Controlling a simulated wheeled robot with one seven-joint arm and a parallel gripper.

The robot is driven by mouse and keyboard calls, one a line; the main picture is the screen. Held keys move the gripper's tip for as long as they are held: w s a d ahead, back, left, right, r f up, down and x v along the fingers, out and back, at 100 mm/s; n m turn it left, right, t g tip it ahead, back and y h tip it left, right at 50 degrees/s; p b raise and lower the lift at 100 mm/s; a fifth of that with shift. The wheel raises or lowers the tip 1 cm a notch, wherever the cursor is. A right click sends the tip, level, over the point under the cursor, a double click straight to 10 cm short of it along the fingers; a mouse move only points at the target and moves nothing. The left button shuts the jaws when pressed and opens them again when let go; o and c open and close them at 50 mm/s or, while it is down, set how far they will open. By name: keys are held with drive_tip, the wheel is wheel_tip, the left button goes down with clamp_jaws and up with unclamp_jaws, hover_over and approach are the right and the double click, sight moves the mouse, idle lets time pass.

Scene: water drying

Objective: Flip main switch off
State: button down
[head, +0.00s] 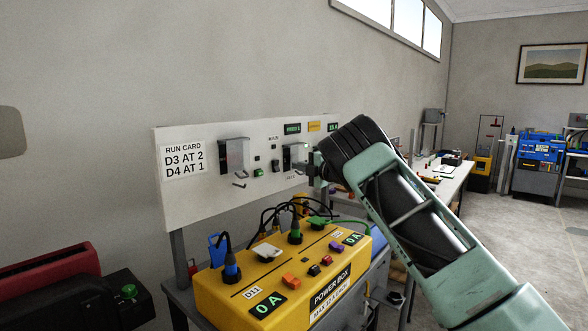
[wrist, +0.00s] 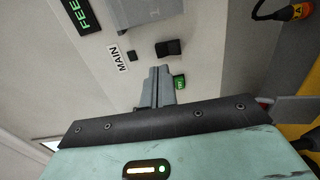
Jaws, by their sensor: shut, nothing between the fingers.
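The white panel (head: 225,204) on the wall bears a small black switch (head: 275,166) near its middle. In the wrist view a black rocker switch (wrist: 168,48) sits on the panel, in line with the label MAIN (wrist: 118,57) and a small black square (wrist: 132,56). My gripper (wrist: 161,70) is shut and empty, its fingertips just short of the rocker in that view. Whether they touch the panel I cannot tell. In the head view my gripper (head: 311,170) is at the panel, right of the switch and partly hidden by my wrist.
A lit green indicator (wrist: 179,82) sits beside my fingertips. Grey boxes with levers (head: 234,154) are on the panel. Below stands a yellow power box (head: 220,288) with plugs and cables. A red case (head: 50,282) is at the left. Open floor lies at the right.

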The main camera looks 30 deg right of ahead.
drive_tip(key=b+v, duration=0.1)
drive_tip(key=v, duration=0.6)
drive_tip(key=shift+r, duration=0.15)
idle(0.3)
